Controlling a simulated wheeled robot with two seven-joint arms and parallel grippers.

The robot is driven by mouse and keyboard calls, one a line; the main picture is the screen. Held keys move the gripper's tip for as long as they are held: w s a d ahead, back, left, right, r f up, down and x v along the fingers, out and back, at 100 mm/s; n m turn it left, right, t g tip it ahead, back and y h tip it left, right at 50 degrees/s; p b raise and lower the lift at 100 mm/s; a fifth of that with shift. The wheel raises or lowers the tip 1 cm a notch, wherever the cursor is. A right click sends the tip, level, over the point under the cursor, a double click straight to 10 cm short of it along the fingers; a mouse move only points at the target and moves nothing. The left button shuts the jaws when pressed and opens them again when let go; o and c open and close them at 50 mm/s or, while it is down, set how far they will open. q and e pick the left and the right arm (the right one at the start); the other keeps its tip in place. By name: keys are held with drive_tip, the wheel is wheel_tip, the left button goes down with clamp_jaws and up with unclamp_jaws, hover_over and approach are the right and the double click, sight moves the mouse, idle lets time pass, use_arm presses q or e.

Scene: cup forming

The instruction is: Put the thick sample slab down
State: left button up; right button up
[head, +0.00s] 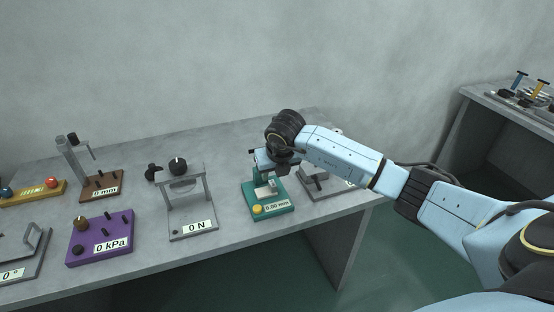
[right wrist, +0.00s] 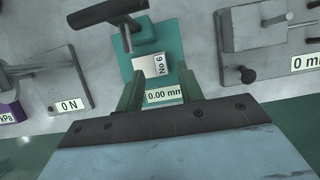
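The sample slab (right wrist: 148,66), a pale block with a "No 6" label, lies on the green gauge (right wrist: 172,55) in the right wrist view. In the head view a pale piece that looks like it (head: 265,192) shows on the green gauge base (head: 283,206), below my gripper. My right gripper (right wrist: 160,82) has its two fingers apart, over the gauge's front part. The slab appears just beyond the fingertips, with no clear contact on both sides. In the head view my right gripper (head: 272,160) is over the gauge and its fingers are mostly hidden. My left gripper is not in view.
The gauge reads 0.00 mm, with a dark handle (right wrist: 107,11) at its top. A grey "0 N" press (head: 193,226) stands to its left and another grey fixture (head: 322,186) to its right. A purple "0 kPa" box (head: 85,236) is farther left. Bare table (head: 225,150) lies behind.

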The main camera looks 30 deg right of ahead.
drive_tip(key=v, duration=0.7)
drive_tip(key=shift+r, duration=0.3)
drive_tip(key=shift+s, duration=0.15)
idle(0.5)
